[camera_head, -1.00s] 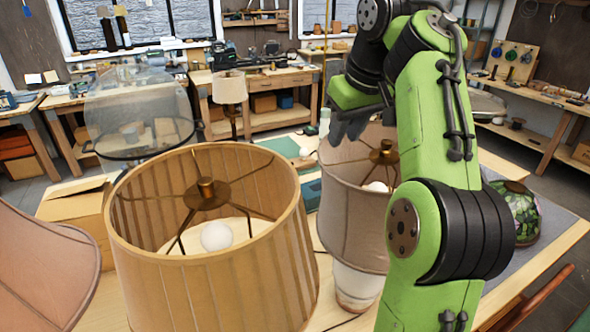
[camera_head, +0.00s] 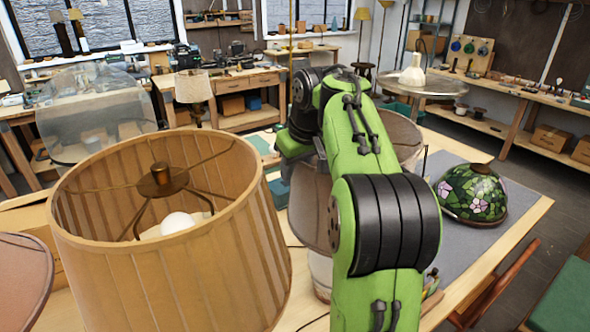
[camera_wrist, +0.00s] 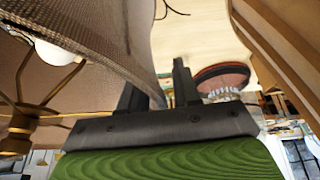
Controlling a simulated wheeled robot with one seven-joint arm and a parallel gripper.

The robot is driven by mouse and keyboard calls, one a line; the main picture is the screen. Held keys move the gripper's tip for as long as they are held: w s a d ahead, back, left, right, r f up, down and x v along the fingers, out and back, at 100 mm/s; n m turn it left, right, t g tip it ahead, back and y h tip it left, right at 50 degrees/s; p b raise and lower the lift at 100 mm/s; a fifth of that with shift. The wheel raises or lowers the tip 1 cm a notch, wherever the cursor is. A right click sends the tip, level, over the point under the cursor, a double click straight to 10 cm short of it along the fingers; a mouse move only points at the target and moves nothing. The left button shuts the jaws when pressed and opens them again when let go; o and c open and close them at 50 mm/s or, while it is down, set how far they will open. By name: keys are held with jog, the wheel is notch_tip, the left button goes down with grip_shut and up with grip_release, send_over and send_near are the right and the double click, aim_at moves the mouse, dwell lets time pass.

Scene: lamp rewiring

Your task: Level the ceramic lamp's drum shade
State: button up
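The ceramic lamp's grey-brown drum shade (camera_head: 308,205) stands behind my arm in the head view, mostly covered. Its far right rim (camera_head: 405,135) shows past the arm, and a little of the pale base (camera_head: 320,272) shows below. How far the shade tilts cannot be told. In the wrist view the shade's fabric wall (camera_wrist: 110,45) fills the upper left, with a white bulb (camera_wrist: 58,52) and brass fitting (camera_wrist: 22,120) inside. My gripper (camera_wrist: 158,90) has its fingers apart, astride the shade's edge, with a gap at the right finger. The gripper is hidden in the head view.
A large pleated tan shade (camera_head: 180,270) stands close on the left, with a pinkish shade (camera_head: 20,280) at the left edge. A stained-glass shade (camera_head: 472,195) sits on the grey mat (camera_head: 520,200) at right. Part of that mat is clear.

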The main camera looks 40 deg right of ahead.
jog(key=shift+r, duration=0.1)
grip_shut()
dwell(1.2)
